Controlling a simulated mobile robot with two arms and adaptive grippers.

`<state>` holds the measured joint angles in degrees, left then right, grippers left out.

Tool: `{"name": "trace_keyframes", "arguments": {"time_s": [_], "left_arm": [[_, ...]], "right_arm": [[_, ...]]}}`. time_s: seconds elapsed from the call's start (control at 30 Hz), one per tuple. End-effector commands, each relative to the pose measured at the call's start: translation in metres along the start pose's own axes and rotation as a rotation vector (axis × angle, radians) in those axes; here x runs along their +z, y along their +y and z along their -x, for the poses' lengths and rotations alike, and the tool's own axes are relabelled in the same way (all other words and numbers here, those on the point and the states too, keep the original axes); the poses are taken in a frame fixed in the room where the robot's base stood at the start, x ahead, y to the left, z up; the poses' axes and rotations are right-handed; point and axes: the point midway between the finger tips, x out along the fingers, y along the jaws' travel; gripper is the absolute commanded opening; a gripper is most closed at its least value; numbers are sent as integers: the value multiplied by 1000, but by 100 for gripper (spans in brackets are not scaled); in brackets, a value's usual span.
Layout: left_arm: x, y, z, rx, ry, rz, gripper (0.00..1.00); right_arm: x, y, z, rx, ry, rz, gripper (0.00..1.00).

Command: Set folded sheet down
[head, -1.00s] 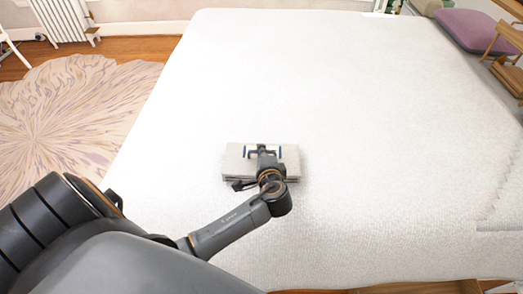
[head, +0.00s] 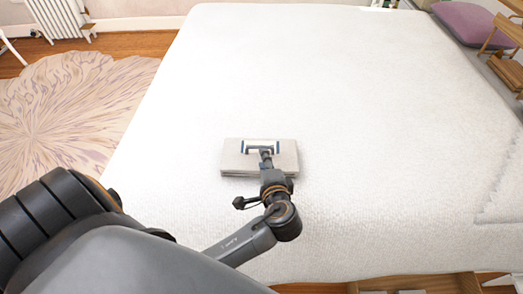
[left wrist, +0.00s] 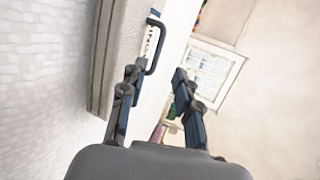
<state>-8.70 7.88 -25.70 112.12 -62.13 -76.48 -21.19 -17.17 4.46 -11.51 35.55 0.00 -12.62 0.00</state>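The folded sheet (head: 234,161) is a flat, light grey stack lying on the white bed (head: 330,90), near its front half. A white label with blue ends and a dark handle-like bar lie on its top in the head view. My left gripper (head: 267,160) reaches over the sheet's near edge, seen nearly edge-on. In the left wrist view my left gripper (left wrist: 157,85) has its two fingers spread with nothing between them. The sheet (left wrist: 123,45) stands to the left there, and its dark handle (left wrist: 156,48) is just beyond the fingertips. My right gripper is not in view.
The bed is wide and bare around the sheet. A purple pillow (head: 468,23) and wooden furniture (head: 505,38) are at the far right. A patterned rug (head: 65,115) lies on the floor at the left, with a radiator (head: 57,17) behind.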

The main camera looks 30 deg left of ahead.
Motion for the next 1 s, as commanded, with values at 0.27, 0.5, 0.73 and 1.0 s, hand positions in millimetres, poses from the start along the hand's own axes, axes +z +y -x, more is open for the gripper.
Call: {"name": "trace_keyframes", "arguments": {"time_s": [0.27,0.5,0.73,1.0], "left_arm": [[0,0,31,0,0,-1,32],[0,0,33,-1,-1,-1,32],[0,0,33,-1,-1,0,32],[0,0,33,-1,0,-1,32]], "right_arm": [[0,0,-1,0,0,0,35],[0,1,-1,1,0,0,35],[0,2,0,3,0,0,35],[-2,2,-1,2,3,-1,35]]}}
